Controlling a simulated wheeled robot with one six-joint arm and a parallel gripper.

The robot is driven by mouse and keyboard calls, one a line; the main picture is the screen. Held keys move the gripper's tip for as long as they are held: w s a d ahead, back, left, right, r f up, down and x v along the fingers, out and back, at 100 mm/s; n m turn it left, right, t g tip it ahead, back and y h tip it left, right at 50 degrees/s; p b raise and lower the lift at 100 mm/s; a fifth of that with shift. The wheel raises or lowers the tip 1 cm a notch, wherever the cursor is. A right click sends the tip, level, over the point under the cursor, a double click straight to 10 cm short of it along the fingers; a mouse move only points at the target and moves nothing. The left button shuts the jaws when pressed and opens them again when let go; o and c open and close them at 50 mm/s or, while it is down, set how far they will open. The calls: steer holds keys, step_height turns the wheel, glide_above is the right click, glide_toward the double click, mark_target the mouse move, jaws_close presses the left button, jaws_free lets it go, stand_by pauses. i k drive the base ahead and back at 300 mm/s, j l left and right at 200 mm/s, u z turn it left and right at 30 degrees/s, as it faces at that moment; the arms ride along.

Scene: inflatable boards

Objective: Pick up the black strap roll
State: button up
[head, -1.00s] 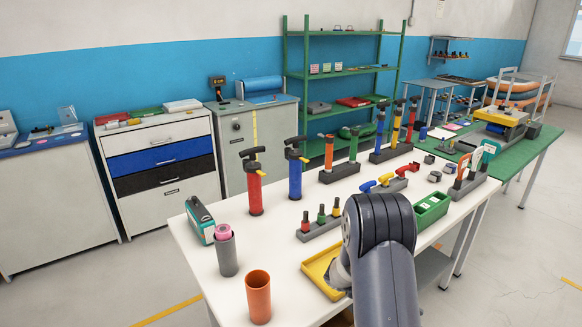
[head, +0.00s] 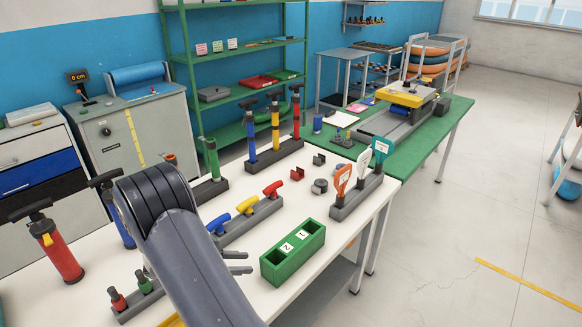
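A small round dark grey-black item (head: 319,187), which looks like the black strap roll, lies on the white table (head: 345,228) right of centre. It is too small to be sure of. A red item (head: 297,174) and a dark item (head: 319,160) lie just behind it. My gripper (head: 247,262) shows only as two thin grey fingers beside my arm, left of the green box. The fingers are apart with nothing seen between them. They are nearer to me and left of the dark roll. My arm hides the gripper's body.
A green two-slot box (head: 292,252) stands between my gripper and the table's right edge. A grey holder (head: 358,196) with tagged tools stands right of the roll. A holder (head: 250,222) with yellow, blue and red handles is to the left. Pumps stand behind.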

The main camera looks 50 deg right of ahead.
mark_target(321, 186)
steer(key=l+u, duration=0.15)
steer(key=l, duration=0.3)
steer(key=l+u, duration=0.15)
steer(key=l, duration=0.3)
steer(key=k+l+u, duration=0.15)
steer(key=l, duration=0.3)
steer(key=l+u, duration=0.15)
steer(key=l, duration=0.3)
steer(key=k+l+u, duration=0.15)
steer(key=l, duration=0.25)
steer(key=k+l+u, duration=0.15)
steer(key=l, duration=0.3)
steer(key=k+l+u, duration=0.2)
steer(key=l, duration=0.2)
steer(key=l+u, duration=0.15)
steer(key=l, duration=0.25)
steer(key=k, duration=0.05)
